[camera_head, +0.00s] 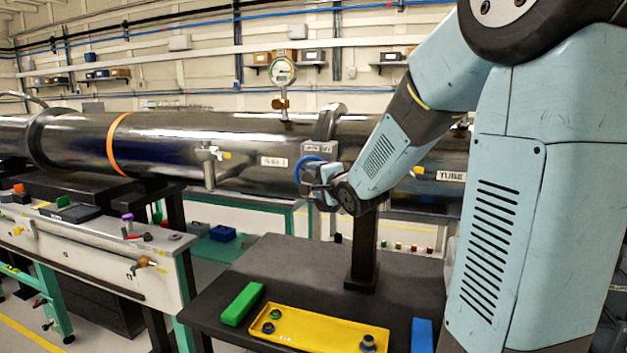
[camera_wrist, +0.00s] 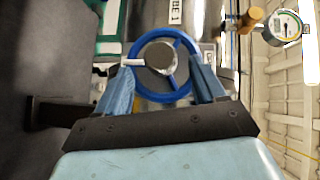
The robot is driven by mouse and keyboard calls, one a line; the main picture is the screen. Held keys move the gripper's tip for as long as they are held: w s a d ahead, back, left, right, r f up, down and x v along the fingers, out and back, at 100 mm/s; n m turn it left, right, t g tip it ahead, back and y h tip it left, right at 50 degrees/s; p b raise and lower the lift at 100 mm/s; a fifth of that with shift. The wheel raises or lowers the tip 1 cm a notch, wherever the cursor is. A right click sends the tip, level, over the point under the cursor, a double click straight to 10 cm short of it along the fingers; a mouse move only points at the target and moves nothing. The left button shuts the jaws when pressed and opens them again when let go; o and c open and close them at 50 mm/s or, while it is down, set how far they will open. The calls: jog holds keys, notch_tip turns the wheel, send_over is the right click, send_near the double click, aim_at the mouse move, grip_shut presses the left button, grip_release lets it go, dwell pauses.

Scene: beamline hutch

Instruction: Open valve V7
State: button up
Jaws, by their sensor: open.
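A blue handwheel (camera_head: 302,165) sits on the black beam pipe (camera_head: 240,145), beside a small grey label plate (camera_head: 320,148) whose text is too small to read surely. In the wrist view the same handwheel (camera_wrist: 178,92) shows a grey hub (camera_wrist: 160,56) with a white mark pointing left. My gripper (camera_wrist: 160,75) is open, with one finger on each side of the wheel's near part. I cannot tell whether the fingers touch the rim. In the head view my gripper (camera_head: 322,182) is at the wheel and hides part of it.
A round gauge (camera_head: 282,72) stands on top of the pipe, left of the handwheel. A dark table (camera_head: 285,255) below carries a yellow tray (camera_head: 320,328), a green block (camera_head: 242,304) and a blue block (camera_head: 421,336). A white-topped bench (camera_head: 100,240) stands at left.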

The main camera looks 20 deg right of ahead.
aim_at(311, 176)
jog(key=shift+w+a+f, duration=0.1)
jog(key=shift+w, duration=0.55)
jog(key=shift+w+a+f, duration=0.1)
jog(key=shift+w, duration=0.5)
jog(key=shift+c, duration=0.2)
jog(key=c, duration=1)
